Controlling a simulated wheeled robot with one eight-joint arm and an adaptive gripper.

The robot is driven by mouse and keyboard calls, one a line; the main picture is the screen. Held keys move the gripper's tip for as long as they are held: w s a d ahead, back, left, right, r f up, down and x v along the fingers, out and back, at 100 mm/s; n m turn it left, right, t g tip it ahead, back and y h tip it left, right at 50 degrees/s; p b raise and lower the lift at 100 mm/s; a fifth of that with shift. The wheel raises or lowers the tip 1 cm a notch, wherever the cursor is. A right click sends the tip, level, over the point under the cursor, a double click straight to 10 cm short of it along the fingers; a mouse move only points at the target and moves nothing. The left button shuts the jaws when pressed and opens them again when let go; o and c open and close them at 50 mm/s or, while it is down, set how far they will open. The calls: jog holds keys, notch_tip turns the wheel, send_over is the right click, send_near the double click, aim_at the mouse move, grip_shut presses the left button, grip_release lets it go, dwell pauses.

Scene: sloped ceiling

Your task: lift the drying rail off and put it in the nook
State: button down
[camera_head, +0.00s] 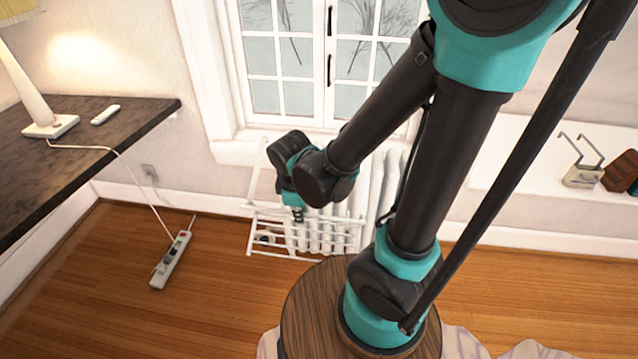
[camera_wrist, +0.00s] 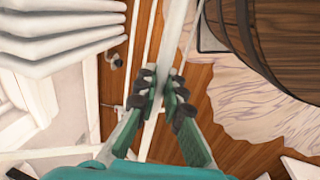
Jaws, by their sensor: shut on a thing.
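The white drying rail (camera_head: 279,255), a frame of thin bars, shows in front of the radiator below the window. My arm hides part of it. My gripper (camera_head: 298,214) is at the rail's upper part. In the wrist view my gripper (camera_wrist: 158,90) is shut on a white bar of the drying rail (camera_wrist: 176,35), with the dark finger pads on both sides of it. I cannot tell whether the rail still touches the radiator. I cannot tell which place is the nook.
The white radiator (camera_head: 378,178) stands under the window. A power strip (camera_head: 171,260) lies on the floor at left, its cord running to the lamp table (camera_head: 100,135). A white ledge (camera_head: 520,185) with small objects is at right.

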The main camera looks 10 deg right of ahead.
jog(key=s+a+r, duration=0.1)
jog(key=s+a, duration=0.1)
jog(key=s, duration=0.6)
jog(key=s+a+r, duration=0.2)
jog(key=s+a, duration=0.1)
jog(key=s, duration=0.5)
jog(key=shift+s+a+r, duration=0.15)
jog(key=shift+r, duration=0.05)
dwell(0.9)
dwell(0.4)
